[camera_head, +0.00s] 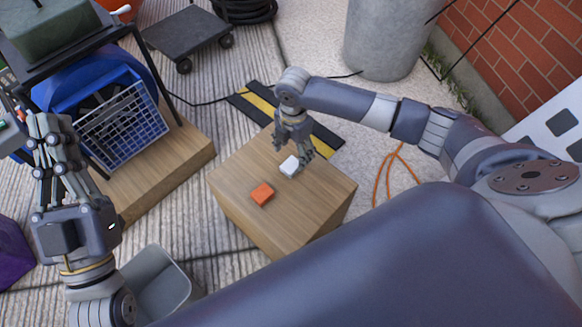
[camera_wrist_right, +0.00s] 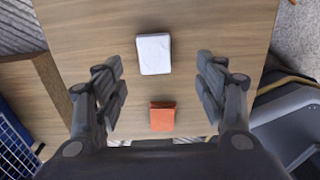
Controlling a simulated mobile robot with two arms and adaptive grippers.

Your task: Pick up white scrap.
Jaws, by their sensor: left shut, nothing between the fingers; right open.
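The white scrap (camera_head: 289,166) is a small flat white piece lying on top of a wooden block (camera_head: 240,215). My right gripper (camera_head: 294,150) points down just above and beside it, with its fingers spread. In the right wrist view the white scrap (camera_wrist_right: 154,54) lies ahead of and between the lines of the two open fingers (camera_wrist_right: 160,92), with nothing held. An orange piece (camera_head: 262,194) lies near it on the same block and also shows in the wrist view (camera_wrist_right: 162,116). My left gripper (camera_head: 50,135) is shut and empty at the far left, away from the block.
A grey bin (camera_head: 158,284) stands on the floor left of the block. A blue machine with a white grid (camera_head: 122,130) rests on a wooden platform at left. A dark wheeled dolly (camera_head: 184,36), a large grey planter (camera_head: 385,38) and an orange cable (camera_head: 386,170) lie around.

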